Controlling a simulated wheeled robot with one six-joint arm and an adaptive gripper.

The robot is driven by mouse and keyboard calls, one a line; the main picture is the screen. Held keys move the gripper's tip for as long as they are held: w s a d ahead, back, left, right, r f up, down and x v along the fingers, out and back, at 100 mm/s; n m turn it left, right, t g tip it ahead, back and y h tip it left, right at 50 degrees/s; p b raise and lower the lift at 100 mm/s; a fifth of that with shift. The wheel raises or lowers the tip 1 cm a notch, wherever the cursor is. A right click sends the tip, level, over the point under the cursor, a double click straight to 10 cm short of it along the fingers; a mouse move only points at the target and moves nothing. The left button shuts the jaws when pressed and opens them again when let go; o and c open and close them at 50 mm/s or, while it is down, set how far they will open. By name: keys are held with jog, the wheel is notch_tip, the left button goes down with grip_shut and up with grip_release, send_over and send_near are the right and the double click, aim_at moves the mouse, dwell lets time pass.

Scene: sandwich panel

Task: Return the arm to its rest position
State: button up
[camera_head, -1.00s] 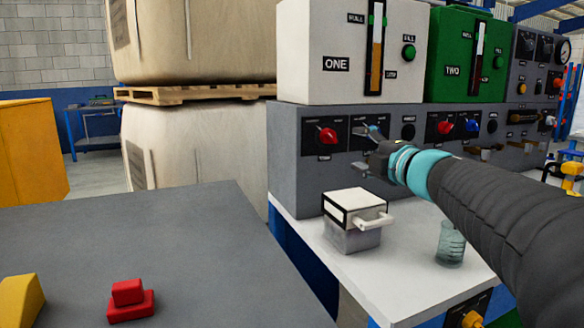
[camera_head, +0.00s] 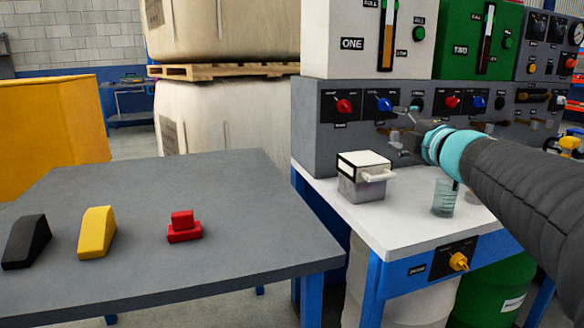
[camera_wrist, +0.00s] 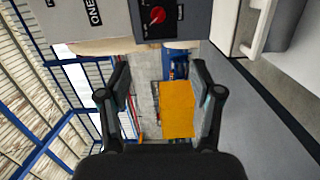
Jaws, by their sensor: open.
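My arm reaches in from the right edge in the head view. My gripper (camera_head: 402,130) is in front of the grey control panel (camera_head: 325,143), by the blue knob (camera_head: 384,104), and looks small and dark there. In the wrist view my gripper (camera_wrist: 160,85) has its two black fingers spread wide with nothing between them. A red knob (camera_wrist: 157,15) on the panel shows at the top of that view.
A grey table (camera_head: 150,185) at the left holds black, yellow and red pieces. Wrapped stacked bales (camera_head: 225,120) stand behind.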

jog(key=s+d+f+m+g+h, duration=0.2)
jog(key=d+f+m+h, duration=0.55)
jog(key=d+m, duration=0.2)
jog(key=s+f+m+g+h, duration=0.2)
jog(key=s+f+m+g, duration=0.3)
jog(key=s+f+m, duration=0.3)
jog(key=s+a+f+m+g+y, duration=0.1)
jog(key=s+a+f+g+y, duration=0.1)
jog(key=s+a+f, duration=0.4)
jog(key=s+a+f+m+g+y, duration=0.1)
jog(key=s+a+f+g+y, duration=0.2)
jog(key=s+a+f, duration=0.4)
jog(key=s+a, duration=0.3)
jog(key=s, duration=0.3)
jog(key=shift+s+f+y, duration=0.25)
jog(key=shift+s+y, duration=0.05)
jog(key=shift+y, duration=0.05)
jog(key=shift+d+m, duration=0.1)
jog(key=shift+m, duration=0.15)
